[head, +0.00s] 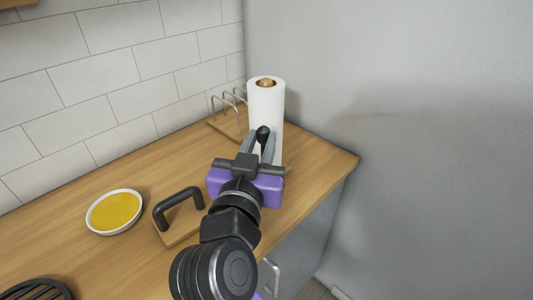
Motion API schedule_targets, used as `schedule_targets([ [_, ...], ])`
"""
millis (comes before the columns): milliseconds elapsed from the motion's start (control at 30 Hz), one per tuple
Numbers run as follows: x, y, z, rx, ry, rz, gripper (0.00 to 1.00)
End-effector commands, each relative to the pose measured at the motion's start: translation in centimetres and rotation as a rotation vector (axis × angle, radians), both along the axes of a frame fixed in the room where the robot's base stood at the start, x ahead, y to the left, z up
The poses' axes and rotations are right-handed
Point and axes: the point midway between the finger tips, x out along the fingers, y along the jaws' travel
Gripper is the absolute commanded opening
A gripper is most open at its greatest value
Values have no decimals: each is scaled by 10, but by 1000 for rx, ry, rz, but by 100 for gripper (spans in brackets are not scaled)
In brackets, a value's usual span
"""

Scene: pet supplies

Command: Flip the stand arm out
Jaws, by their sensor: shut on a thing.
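The stand holds a white paper towel roll (267,105) upright near the back right of the counter, with a round wooden top (266,82) showing above it. A black rounded knob (263,132), apparently the end of the stand arm, shows in front of the roll. My gripper (262,146) is in front of the roll, with its grey fingers shut on this knob. The rest of the stand arm and most of the stand's base are hidden behind my gripper and the roll.
A wooden rack with metal loops (229,115) stands left of the roll. A white bowl with yellow contents (115,211) and a wooden block with a black handle (177,208) are to the left. A black slatted round item (38,291) is front left. The counter (322,160) is clear right of the roll.

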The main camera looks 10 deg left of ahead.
Motion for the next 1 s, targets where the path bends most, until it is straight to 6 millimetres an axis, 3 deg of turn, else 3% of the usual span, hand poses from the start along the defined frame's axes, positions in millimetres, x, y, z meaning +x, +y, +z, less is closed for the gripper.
schedule_targets([
  [33,-3,6,-8,4,-3,-33,0],
  [500,-21,28,-4,0,1,-384,0],
  [1000,-25,36,-2,-3,4,-493,0],
])
